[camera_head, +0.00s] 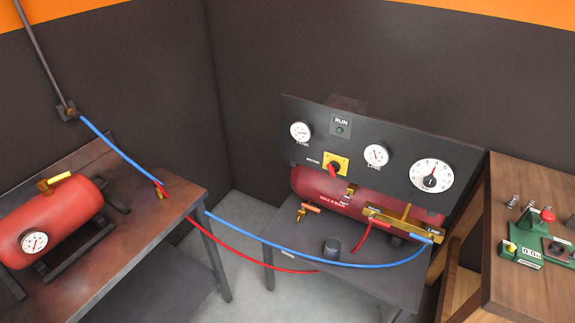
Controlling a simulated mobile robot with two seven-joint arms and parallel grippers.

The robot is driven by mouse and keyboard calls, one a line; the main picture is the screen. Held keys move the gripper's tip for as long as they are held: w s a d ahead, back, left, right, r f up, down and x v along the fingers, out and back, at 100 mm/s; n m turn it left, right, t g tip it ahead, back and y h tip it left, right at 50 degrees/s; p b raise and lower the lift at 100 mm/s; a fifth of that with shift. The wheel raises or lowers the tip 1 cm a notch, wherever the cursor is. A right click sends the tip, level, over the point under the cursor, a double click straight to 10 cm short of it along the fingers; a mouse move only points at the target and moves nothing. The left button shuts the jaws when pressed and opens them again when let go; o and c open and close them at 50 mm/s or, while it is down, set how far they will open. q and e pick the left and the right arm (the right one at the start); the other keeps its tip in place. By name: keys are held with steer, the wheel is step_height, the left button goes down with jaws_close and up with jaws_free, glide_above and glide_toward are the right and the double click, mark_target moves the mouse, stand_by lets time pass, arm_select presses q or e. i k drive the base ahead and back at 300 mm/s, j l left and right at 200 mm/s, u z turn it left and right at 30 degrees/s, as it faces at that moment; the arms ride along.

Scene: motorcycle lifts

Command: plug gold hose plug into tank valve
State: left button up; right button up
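A red tank (62,222) with a round white gauge lies on a dark stand on the left table. A gold valve (56,181) sits on top of it. A small gold fitting (161,195), possibly the hose plug, lies near the right end of that table where the blue and red hoses meet. It is apart from the tank valve. Another gold fitting with a copper-coloured part (303,212) is on the right-hand bench, in front of a second red tank (325,189). Which gold piece is the task's plug is hard to tell. Neither gripper is in view.
A blue hose (118,150) runs from the wall outlet (68,113) to the left table. A blue hose (310,255) and a red hose (240,257) span the gap between tables. A wooden table (520,290) holds green controls.

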mark_target(43, 184)
steer(key=u, duration=1.4)
